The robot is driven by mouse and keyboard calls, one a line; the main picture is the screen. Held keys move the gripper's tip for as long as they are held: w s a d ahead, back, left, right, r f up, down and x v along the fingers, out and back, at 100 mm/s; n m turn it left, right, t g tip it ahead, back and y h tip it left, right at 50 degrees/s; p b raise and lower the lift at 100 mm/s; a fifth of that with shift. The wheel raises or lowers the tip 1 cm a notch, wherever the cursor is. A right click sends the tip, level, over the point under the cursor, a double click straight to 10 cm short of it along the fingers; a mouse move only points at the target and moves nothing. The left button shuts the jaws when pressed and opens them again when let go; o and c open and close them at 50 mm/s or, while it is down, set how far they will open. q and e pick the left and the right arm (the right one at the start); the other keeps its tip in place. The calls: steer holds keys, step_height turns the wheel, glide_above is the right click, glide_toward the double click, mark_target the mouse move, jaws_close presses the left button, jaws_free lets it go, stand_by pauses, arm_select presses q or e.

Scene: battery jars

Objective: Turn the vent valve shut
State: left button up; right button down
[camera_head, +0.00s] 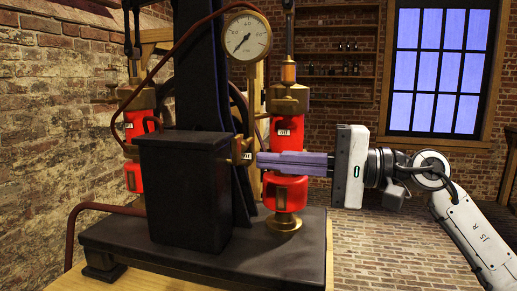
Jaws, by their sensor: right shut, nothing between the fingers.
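A small brass valve fitting (243,151) sticks out between the black box and the right red cylinder (287,190). It may be the vent valve, but I cannot tell its handle's angle. My right gripper (260,160) comes in from the right, across the front of the red cylinder. Its bluish-purple fingers are shut together with nothing between them. The fingertips are close to the brass fitting; I cannot tell whether they touch. The fingers hide part of the cylinder's middle. A small white label (284,132) sits above them, its text too small to read surely. My left gripper is not in view.
A black box (185,195) and a dark column stand left of the fitting on a dark base (250,262). A dial gauge (244,37) hangs above. Another red cylinder (133,178) stands behind the box. Open floor (400,250) lies to the right.

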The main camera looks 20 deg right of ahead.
mark_target(239, 159)
steer(key=shift+p+x, duration=0.3)
steer(key=shift+x, duration=0.9)
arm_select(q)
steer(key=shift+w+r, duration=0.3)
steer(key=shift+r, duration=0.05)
arm_select(e)
steer(key=shift+w+a, duration=0.25)
